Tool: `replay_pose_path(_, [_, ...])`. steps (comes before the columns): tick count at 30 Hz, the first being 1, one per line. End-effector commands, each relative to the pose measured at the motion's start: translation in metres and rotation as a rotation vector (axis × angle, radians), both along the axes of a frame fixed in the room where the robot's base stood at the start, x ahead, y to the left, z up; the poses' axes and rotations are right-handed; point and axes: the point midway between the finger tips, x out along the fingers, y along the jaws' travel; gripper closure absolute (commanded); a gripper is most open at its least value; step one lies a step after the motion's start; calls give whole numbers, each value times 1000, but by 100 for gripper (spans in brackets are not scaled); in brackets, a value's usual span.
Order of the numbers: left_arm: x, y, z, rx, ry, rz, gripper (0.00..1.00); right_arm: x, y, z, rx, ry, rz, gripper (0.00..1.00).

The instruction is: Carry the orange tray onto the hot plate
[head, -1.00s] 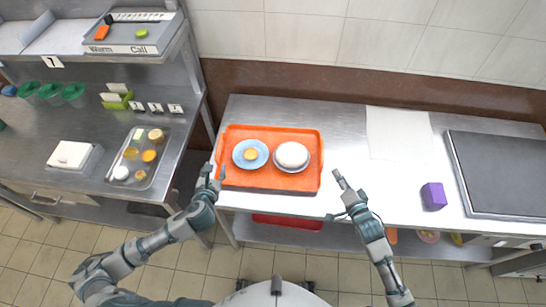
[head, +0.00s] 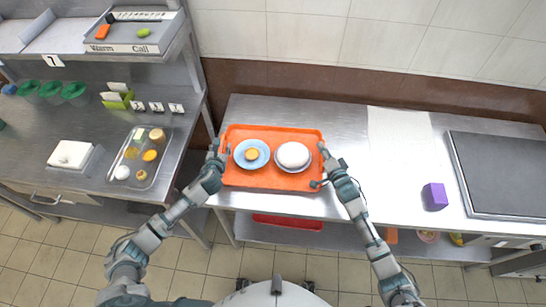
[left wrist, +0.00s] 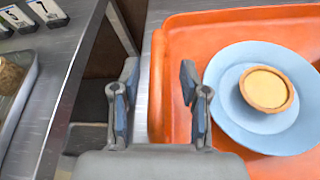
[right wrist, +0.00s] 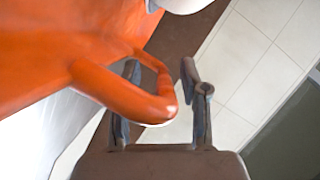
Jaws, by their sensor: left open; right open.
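The orange tray (head: 270,182) lies on the steel counter, holding a blue plate (head: 243,164) with a small tart (head: 251,154) and a white domed item (head: 293,154) on a dish. The hot plate (head: 505,172) is the dark flat slab at the far right. My left gripper (head: 219,150) is open at the tray's left edge; in the left wrist view its fingers (left wrist: 155,85) stand either side of the left rim. My right gripper (head: 322,165) is open at the tray's right edge; in the right wrist view the tray's rim or handle (right wrist: 130,95) reaches between its fingers (right wrist: 160,95).
A white sheet (head: 399,133) lies behind the clear stretch between tray and hot plate. Another counter with a food tray (head: 117,183) is at left. A red tray (head: 287,223) sits on the shelf below.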

Motion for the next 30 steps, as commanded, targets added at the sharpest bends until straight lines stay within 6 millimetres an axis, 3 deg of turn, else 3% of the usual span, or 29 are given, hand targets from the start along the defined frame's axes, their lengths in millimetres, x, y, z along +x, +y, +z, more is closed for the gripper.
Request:
replay_pose_path(6, [0,-2,0,2,0,0,58,0,-2,0,2,0,0,58])
replay_pose_path(11, [0,-4,1,4,0,-1,98,0,-4,-1,4,0,0,98])
replay_pose_path(12, [0,-4,1,4,0,-1,100,0,-4,-1,5,0,0,100])
replay_pose_path(25, [1,-1,4,3,-5,1,100,1,-3,2,1,-2,-2,100])
replay_pose_path(30, [1,0,14,3,-8,2,100,1,-4,12,1,-5,-3,100])
